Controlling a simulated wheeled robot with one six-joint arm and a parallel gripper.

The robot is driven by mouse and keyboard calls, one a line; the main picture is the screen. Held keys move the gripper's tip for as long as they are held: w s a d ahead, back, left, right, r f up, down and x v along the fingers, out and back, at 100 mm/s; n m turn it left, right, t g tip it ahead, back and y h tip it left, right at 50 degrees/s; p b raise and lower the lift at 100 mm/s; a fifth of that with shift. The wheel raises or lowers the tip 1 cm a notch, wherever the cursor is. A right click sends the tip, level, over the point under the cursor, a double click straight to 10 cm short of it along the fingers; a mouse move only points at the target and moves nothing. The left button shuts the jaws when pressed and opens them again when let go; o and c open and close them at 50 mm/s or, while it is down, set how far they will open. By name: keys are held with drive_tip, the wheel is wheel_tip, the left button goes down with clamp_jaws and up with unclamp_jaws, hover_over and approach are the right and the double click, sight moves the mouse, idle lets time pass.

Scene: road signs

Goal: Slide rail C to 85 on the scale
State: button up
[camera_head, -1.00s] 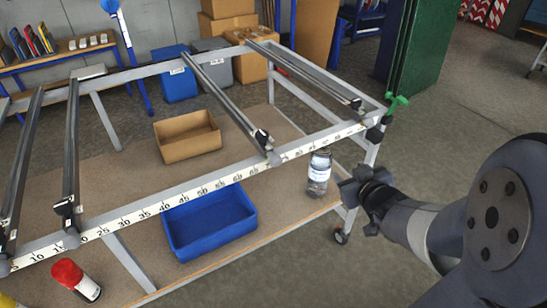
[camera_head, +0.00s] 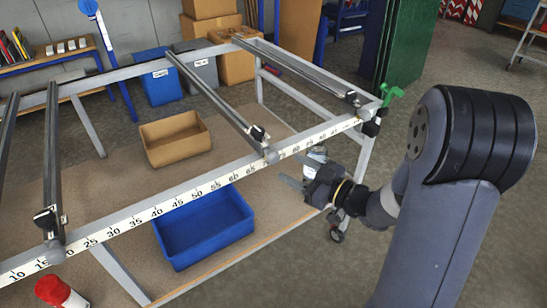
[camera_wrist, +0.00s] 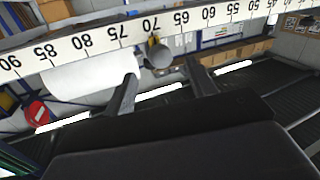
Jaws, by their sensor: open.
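The sloping rail (camera_head: 215,100) third from the left in the head view has its front end at about 70 on the white scale bar (camera_head: 185,198); no letter on it is legible, so I cannot confirm it is rail C. A round grey knob (camera_wrist: 159,56) shows just below the 70 mark in the wrist view. My gripper (camera_head: 294,172) is in front of the bar, to the right of that rail's end. In the wrist view my gripper (camera_wrist: 162,82) is open, with one finger on each side below the knob, holding nothing. The 85 mark (camera_wrist: 46,53) is bare.
A rail (camera_head: 51,165) stands near 20. A blue bin (camera_head: 205,228) and a cardboard box (camera_head: 176,140) lie on the lower shelf.

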sight(278, 160)
drive_tip(key=x, duration=0.7)
drive_tip(key=shift+c, duration=0.2)
clamp_jaws()
